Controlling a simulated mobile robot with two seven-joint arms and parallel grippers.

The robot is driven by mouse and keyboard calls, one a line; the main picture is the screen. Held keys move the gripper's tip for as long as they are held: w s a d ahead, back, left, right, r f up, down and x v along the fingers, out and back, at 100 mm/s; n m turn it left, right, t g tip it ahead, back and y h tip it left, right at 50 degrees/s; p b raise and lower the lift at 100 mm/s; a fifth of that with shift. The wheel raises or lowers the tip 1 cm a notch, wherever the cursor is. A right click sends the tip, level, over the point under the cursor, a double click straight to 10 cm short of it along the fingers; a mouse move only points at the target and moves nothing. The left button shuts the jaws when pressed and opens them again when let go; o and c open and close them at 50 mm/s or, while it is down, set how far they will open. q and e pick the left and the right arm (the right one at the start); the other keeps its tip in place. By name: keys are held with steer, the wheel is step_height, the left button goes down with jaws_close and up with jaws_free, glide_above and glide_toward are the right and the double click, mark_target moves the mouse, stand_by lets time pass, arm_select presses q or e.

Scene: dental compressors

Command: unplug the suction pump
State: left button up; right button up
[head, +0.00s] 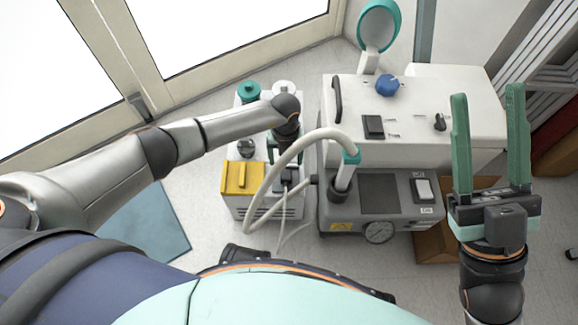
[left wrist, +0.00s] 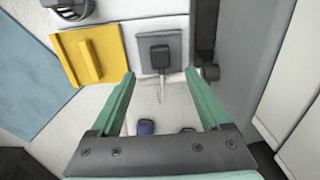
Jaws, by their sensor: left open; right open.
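A black plug (left wrist: 160,56) sits in a grey socket plate (left wrist: 174,43), with a thin pale cord hanging from it. The plate is beside a yellow panel (left wrist: 92,58) on a small white unit (head: 262,208). I cannot tell for sure which unit is the suction pump. My left gripper (left wrist: 159,73) is open and empty, its fingertips on either side of the plug's line, apparently just short of it. In the head view the left wrist hides most of it. My right gripper (head: 488,100) is open and empty, raised at the right, away from the plug.
A larger white and grey machine (head: 410,150) with a gauge stands right of the small unit. A thick pale hose (head: 262,190) arches in front of the socket area. A blue mat (head: 150,225) lies on the floor at left. Glass doors (head: 220,35) stand behind.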

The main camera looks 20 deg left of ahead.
mark_target(286, 175)
arm_select(q)
steer(key=shift+s, duration=0.15)
arm_select(e)
steer(key=shift+s, duration=0.15)
arm_select(q)
steer(key=shift+f, duration=0.15)
step_height(286, 175, down, 5)
steer(key=b, duration=0.5)
steer(key=shift+f, duration=1.85)
arm_select(e)
steer(key=shift+a+f, duration=0.2)
steer(key=shift+f, duration=1.15)
steer(key=shift+a+f, duration=0.15)
steer(key=shift+f, duration=1.2)
steer(key=shift+r, duration=0.1)
